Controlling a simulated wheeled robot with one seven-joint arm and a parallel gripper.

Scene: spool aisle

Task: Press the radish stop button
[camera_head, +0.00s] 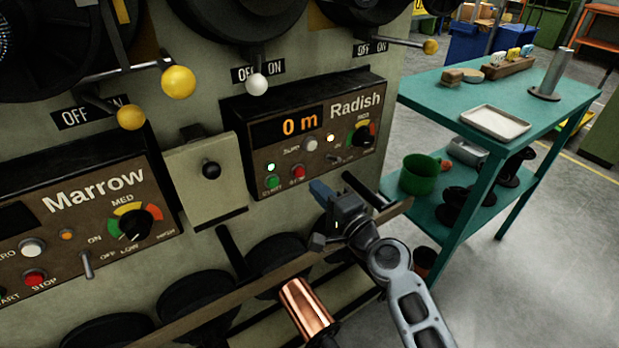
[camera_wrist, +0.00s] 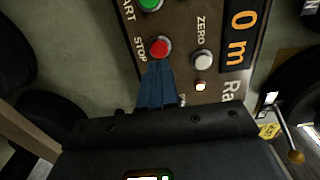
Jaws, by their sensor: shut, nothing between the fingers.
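The Radish panel (camera_head: 340,105) is a dark box on the machine front with an orange "0 m" display. Its red stop button (camera_head: 297,171) sits right of the green start button (camera_head: 271,182). In the wrist view the red stop button (camera_wrist: 159,47) lies just beyond the blue fingertips, labelled STOP. My gripper (camera_head: 320,190) is shut and empty, in front of and a little below the stop button in the head view. In the wrist view my gripper (camera_wrist: 158,70) points at the button's lower edge; I cannot tell whether it touches.
The white zero button (camera_wrist: 203,60) is close beside the stop button. The Marrow panel (camera_head: 90,210) with its own red button is at the left. A wooden rail (camera_head: 225,300) and a copper spool (camera_head: 307,308) are below. A teal table (camera_head: 455,100) stands right.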

